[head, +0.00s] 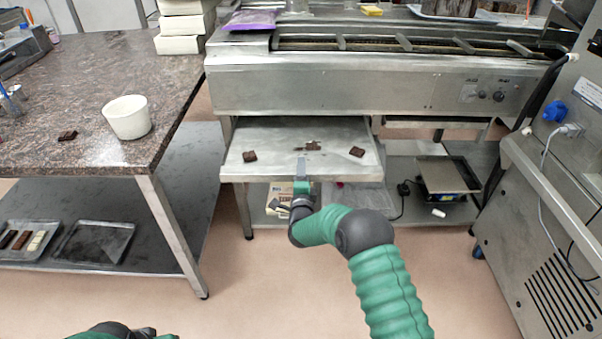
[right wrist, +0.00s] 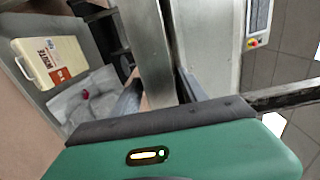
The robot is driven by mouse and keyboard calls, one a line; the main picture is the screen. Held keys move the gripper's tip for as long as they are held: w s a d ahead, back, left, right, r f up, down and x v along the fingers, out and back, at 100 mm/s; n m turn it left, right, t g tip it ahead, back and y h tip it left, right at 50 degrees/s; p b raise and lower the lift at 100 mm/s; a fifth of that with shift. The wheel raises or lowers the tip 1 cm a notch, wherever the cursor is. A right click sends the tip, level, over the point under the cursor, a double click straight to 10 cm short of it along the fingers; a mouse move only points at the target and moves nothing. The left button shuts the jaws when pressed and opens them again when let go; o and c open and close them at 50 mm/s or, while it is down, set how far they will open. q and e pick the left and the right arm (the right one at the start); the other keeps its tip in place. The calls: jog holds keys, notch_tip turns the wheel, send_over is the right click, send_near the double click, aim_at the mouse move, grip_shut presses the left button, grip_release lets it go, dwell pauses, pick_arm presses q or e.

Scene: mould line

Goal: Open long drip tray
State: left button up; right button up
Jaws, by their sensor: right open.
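The long drip tray (head: 270,135) is a flat metal tray under the steel machine, sticking out from it toward me. Dark chocolate pieces (head: 356,152) lie on it. My right gripper (head: 302,170) is at the middle of the tray's front edge, one finger showing above the edge. In the right wrist view the open fingers of the gripper (right wrist: 158,92) stand on either side of a metal strip, the tray's front edge (right wrist: 148,45). Whether they touch it is unclear. My left gripper (head: 118,330) is only partly in view at the bottom left, away from the tray.
The steel machine (head: 340,90) stands above the tray. A granite-topped table (head: 90,80) with a white bowl (head: 127,117) is at the left. A lower shelf holds a scale (head: 447,176) and a box (head: 278,197). A metal cabinet (head: 550,230) stands right. The floor in front is clear.

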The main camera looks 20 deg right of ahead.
jog(key=shift+s, duration=0.1)
jog(key=p+v, duration=0.2)
jog(key=v, duration=1.4)
jog(key=shift+s+p, duration=0.3)
jog(key=shift+p, duration=0.05)
jog(key=shift+a, duration=0.15)
jog(key=s+d+n+g+y, duration=0.2)
jog(key=s+n+g+y, duration=0.3)
jog(key=s+n+g, duration=1.5)
jog(key=s+r+t+p, duration=0.2)
jog(key=s+r+p, duration=0.2)
jog(key=r+p, duration=0.4)
jog(key=s+r+n+t+p, duration=0.1)
jog(key=s+r+t+p, duration=0.2)
jog(key=r+p, duration=0.6)
jog(key=shift+s, duration=0.4)
